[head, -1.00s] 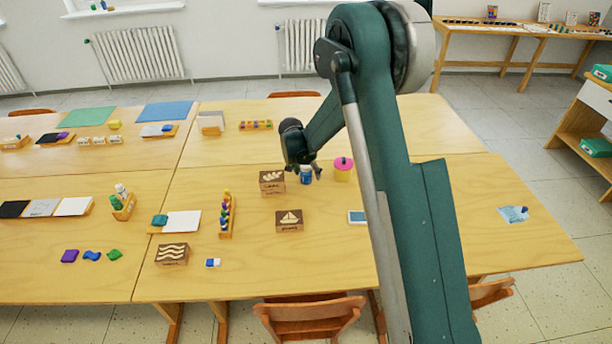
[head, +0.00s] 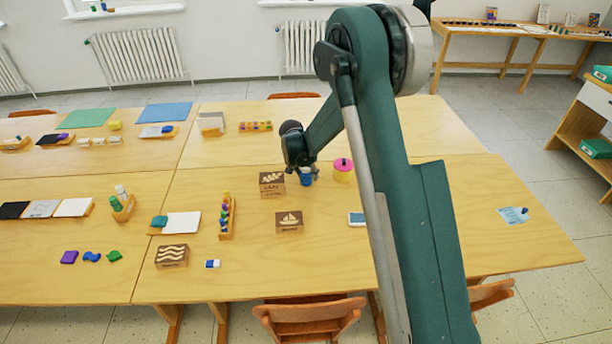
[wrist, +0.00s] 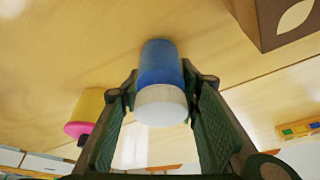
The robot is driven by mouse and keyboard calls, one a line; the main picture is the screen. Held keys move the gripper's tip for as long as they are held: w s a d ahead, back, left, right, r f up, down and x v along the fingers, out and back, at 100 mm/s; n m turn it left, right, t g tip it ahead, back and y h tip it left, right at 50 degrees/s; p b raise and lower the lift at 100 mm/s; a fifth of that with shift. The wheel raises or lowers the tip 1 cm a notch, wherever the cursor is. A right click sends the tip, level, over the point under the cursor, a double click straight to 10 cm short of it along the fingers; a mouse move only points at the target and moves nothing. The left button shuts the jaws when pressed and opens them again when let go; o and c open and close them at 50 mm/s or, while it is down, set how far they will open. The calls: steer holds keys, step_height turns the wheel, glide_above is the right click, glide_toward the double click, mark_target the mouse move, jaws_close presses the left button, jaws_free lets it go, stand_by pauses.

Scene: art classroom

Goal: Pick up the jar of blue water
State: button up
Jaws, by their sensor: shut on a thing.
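The jar of blue water (head: 306,178) stands on the wooden table (head: 340,230), between a brown box and a yellow jar. In the wrist view the jar (wrist: 158,65) has a blue body and a whitish round end. My gripper (wrist: 160,88) has one finger on each side of the jar and is shut on it. In the head view my gripper (head: 304,172) partly covers the jar, and I cannot tell whether its base touches the table.
A yellow jar with a pink top (head: 343,172) is close on the right. A brown box with a leaf picture (head: 272,185) is close on the left. A brown box with a boat (head: 289,222) lies nearer the front. The table's front right is mostly clear.

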steer(key=shift+r, duration=0.15)
steer(key=shift+r+p, duration=0.9)
steer(key=shift+r, duration=3.95)
